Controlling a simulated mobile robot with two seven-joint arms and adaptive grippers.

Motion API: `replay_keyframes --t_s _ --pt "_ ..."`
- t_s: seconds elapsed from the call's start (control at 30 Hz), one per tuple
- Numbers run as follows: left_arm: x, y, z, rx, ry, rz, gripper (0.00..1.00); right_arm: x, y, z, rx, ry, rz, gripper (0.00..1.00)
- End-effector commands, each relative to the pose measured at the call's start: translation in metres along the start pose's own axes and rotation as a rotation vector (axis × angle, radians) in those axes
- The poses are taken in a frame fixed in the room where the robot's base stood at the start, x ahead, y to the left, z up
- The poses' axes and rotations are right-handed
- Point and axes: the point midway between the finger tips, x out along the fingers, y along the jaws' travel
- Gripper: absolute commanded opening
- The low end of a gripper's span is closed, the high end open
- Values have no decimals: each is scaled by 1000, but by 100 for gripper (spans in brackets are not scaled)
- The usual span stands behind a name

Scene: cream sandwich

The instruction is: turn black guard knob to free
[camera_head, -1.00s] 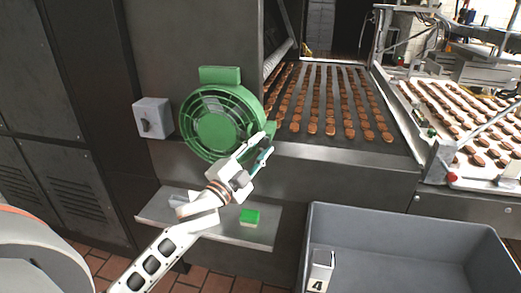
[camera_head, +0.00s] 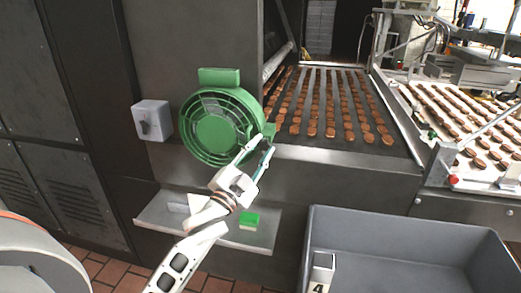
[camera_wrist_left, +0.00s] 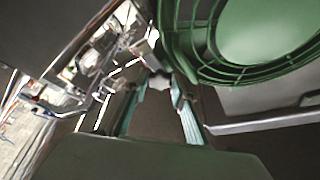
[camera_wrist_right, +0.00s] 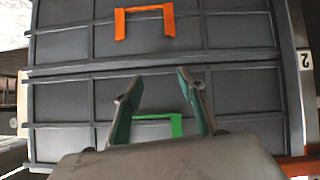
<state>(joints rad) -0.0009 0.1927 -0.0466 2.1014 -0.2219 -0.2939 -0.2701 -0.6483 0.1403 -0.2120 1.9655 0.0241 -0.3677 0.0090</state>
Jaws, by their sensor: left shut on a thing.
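The round green guard (camera_head: 215,128) stands against the dark machine front; it also fills the upper right of the left wrist view (camera_wrist_left: 240,72). My left gripper (camera_head: 265,143) is at the guard's lower right edge, beside a green tab (camera_head: 268,129). In the left wrist view its fingers are shut on a small knob-like piece (camera_wrist_left: 160,82) at the guard's rim. This piece looks pale grey there; its black colour and turn angle cannot be made out. My right gripper (camera_wrist_right: 157,80) is open and empty above grey crates.
A grey switch box (camera_head: 151,120) is on the wall left of the guard. A metal shelf (camera_head: 155,215) below holds a green block (camera_head: 249,219). A grey bin (camera_head: 400,235) stands front right. Rows of brown biscuits lie on the conveyor (camera_head: 345,152) behind.

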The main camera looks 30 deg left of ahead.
Motion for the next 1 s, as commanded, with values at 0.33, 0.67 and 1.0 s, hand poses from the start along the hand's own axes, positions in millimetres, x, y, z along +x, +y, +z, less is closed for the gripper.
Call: replay_keyframes --t_s 0.33,0.67,1.0 --pt "0 1 0 -1 0 1 33 0 -1 4 0 -6 -1 40" --pt "-22 1 1 -2 -3 3 33 0 0 3 0 -5 -1 40" --pt "-85 1 1 -1 -4 3 33 0 -1 2 1 -4 -1 40"
